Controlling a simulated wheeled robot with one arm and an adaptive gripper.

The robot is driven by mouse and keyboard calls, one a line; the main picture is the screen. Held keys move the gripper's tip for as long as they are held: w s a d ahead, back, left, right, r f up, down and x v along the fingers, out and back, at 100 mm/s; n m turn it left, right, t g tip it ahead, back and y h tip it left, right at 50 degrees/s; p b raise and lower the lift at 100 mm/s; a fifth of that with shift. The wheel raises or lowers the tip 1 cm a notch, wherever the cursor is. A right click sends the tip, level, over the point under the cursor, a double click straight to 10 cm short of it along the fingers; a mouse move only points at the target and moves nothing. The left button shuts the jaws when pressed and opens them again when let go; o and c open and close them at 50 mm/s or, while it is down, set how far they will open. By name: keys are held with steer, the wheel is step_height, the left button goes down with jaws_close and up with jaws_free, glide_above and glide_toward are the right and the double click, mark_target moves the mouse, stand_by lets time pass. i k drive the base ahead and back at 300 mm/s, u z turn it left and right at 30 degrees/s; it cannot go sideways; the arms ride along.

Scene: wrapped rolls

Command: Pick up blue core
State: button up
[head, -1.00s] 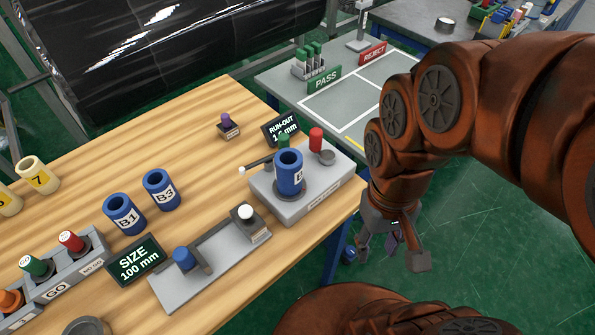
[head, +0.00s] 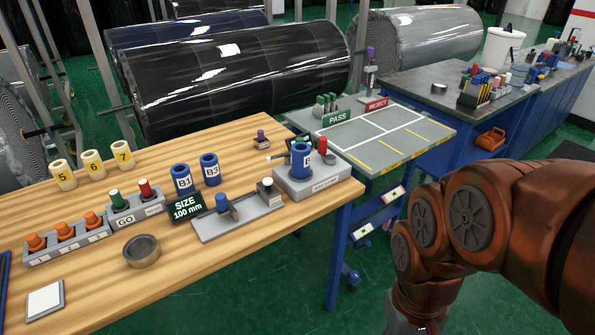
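Several blue cores stand upright on the wooden table. Core B1 (head: 182,180) and core B3 (head: 210,170) stand side by side behind the SIZE 100 mm sign (head: 187,208). A third blue core (head: 301,158), its label only partly readable, stands on the grey run-out device (head: 312,184) near the table's right end. A small blue piece (head: 222,202) sits on the grey size gauge (head: 240,217). My arm comes down at the right, off the table and apart from every core. My gripper's fingers are below the picture's bottom edge.
Yellow cores (head: 92,163) stand at the table's back left. A grey table (head: 400,135) with PASS and REJECT signs adjoins at the back right. Green floor is open beside my arm.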

mark_target(300, 151)
steer(key=u, duration=1.05)
steer(key=i, duration=1)
steer(key=z, duration=0.05)
